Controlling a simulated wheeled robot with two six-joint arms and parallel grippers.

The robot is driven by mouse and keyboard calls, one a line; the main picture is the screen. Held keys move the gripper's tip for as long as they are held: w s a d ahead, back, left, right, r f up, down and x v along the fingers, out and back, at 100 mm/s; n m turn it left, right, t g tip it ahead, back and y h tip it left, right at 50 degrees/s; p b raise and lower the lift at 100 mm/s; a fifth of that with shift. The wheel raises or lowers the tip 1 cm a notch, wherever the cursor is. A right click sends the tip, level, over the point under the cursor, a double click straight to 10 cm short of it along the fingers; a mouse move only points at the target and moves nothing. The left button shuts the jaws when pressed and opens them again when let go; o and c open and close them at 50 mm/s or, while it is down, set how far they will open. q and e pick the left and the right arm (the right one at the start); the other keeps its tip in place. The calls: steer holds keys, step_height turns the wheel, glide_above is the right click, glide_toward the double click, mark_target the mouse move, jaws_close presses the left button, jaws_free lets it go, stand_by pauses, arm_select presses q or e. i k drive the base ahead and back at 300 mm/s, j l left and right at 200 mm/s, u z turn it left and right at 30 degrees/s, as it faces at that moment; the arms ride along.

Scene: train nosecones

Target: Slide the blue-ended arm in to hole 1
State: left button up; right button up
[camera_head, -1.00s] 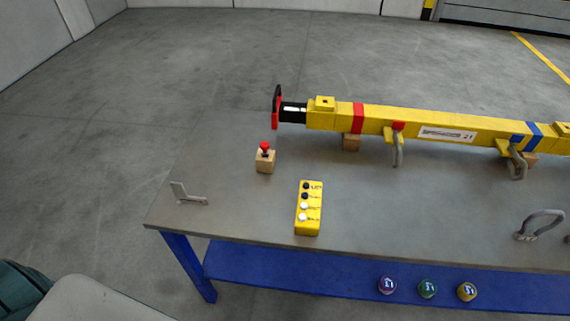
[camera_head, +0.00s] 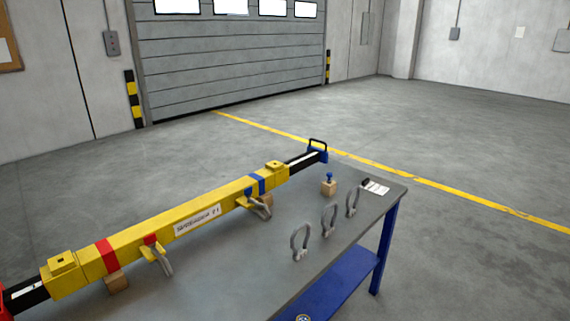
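The yellow spreader beam (camera_head: 180,222) lies on wooden blocks along the grey table. At its far right end the blue-ended arm (camera_head: 303,160), black with a pale label strip and a blue end plate with a dark handle, sticks out of the yellow sleeve. The hole numbers are too small to read. A blue-knobbed pin (camera_head: 329,178) stands in a small wooden block near that end. The red-ended arm (camera_head: 24,292) shows at the lower left, cut by the picture edge. Neither of my grippers is in view.
Several grey shackles, such as this one (camera_head: 301,242), stand on the right part of the table (camera_head: 235,275). A white card with a black item (camera_head: 375,187) lies near the far corner. Open floor (camera_head: 450,180) lies beyond the table.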

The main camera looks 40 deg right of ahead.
mark_target(297, 164)
steer(key=i+l, duration=0.1)
steer(key=l, duration=0.35)
steer(key=i+l+u, duration=0.1)
steer(key=l, duration=0.4)
steer(key=i+l, duration=0.1)
steer(key=l, duration=0.4)
